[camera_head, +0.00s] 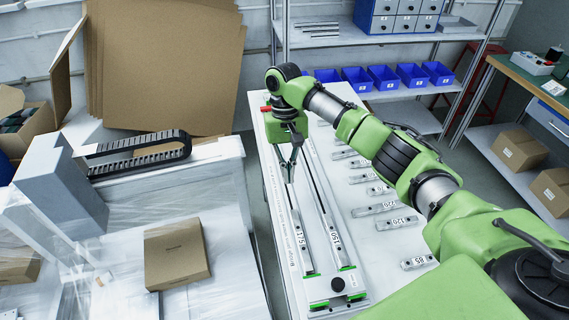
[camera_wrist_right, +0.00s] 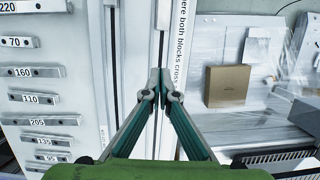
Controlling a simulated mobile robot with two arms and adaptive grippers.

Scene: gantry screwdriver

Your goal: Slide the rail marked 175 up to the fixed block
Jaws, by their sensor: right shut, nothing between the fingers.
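The rail marked 175 (camera_head: 301,238) is a silver bar in the left slot of the long white bench, with green at its near end. Beside it on the right lies a similar bar (camera_head: 335,238) whose mark is hard to read. A dark round knob (camera_head: 338,284) stands on a plate at the near end of the slots. I cannot tell which part is the fixed block. My right gripper (camera_head: 290,178) is shut and empty, pointing down near the far end of the 175 rail; contact is unclear. In the right wrist view its fingertips (camera_wrist_right: 160,84) meet over the slots. My left gripper is out of view.
Several short marked bars, among them one marked 85 (camera_head: 418,262), lie on the bench to the right. A shelf with blue bins (camera_head: 384,77) stands behind. My right arm crosses above the bench.

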